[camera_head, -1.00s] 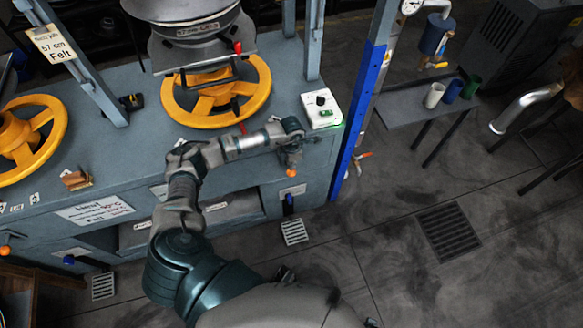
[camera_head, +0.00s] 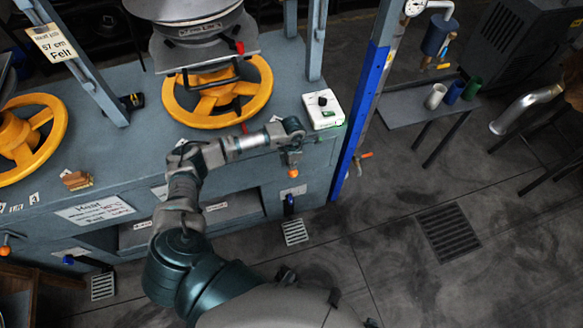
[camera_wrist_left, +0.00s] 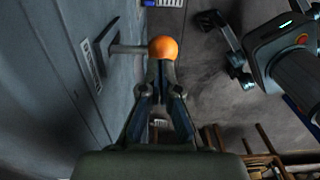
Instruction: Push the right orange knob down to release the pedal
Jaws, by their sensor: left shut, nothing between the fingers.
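The right orange knob (camera_head: 293,173) is a small ball on the front of the blue-grey press, low on its right side. In the left wrist view the knob (camera_wrist_left: 163,48) sits on a grey rod that sticks out from the panel. My left gripper (camera_head: 292,158) is shut and empty, just above the knob in the head view. In the wrist view its closed fingertips (camera_wrist_left: 161,68) meet the knob's outline; I cannot tell whether they touch it. A blue pedal (camera_head: 289,202) is below the knob.
A yellow handwheel (camera_head: 262,98) and a white control box (camera_head: 323,109) are on the press above my left arm. A blue post (camera_head: 361,123) stands right of the knob. Another orange knob (camera_head: 5,250) is at far left.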

